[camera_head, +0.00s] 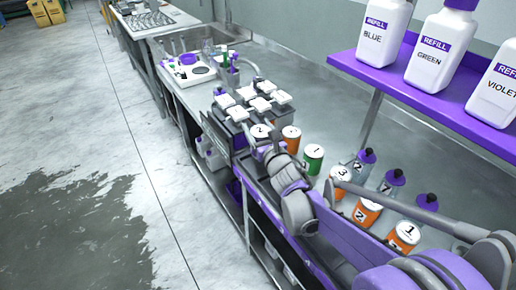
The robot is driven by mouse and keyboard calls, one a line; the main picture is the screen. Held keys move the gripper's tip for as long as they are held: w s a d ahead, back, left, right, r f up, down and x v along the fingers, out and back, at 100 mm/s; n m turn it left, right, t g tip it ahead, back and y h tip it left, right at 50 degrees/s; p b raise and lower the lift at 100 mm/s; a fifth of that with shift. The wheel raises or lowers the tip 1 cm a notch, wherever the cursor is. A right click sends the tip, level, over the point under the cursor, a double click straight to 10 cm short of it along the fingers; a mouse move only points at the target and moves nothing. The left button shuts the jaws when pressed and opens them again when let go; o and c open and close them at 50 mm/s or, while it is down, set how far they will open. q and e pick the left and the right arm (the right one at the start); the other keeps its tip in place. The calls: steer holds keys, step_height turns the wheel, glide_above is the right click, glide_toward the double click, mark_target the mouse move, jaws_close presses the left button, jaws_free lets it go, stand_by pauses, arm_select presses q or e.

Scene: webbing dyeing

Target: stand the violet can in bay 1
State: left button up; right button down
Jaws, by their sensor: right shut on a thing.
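My right gripper (267,146) is at the end of my arm that reaches up and left over the bench edge. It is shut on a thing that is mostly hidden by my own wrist. A can with a white top marked 1 (260,131) shows right at its fingers. I cannot tell the colour of this can's body. No can is clearly violet in this view. I cannot make out bay 1. My left gripper is not in view.
Right of the gripper stand an orange can (291,140), a green can (313,158) and several numbered orange cans. Grey bottles with violet caps (392,180) stand behind. A violet shelf (425,95) holds refill bottles. A rack with white-topped units (238,112) stands just beyond the gripper.

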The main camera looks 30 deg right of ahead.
steer(key=shift+f+b, duration=0.45)
steer(key=shift+f, duration=2.05)
steer(key=shift+f, duration=0.1)
steer(key=shift+f, duration=0.15)
jaws_free()
steer(key=shift+s+r, duration=0.15)
steer(key=shift+r, duration=0.15)
steer(key=s, duration=0.4)
steer(key=s+a, duration=0.1)
steer(key=s, duration=0.2)
steer(key=s+a, duration=0.1)
steer(key=s, duration=0.3)
steer(key=shift+s, duration=0.3)
steer(key=shift+d, duration=0.1)
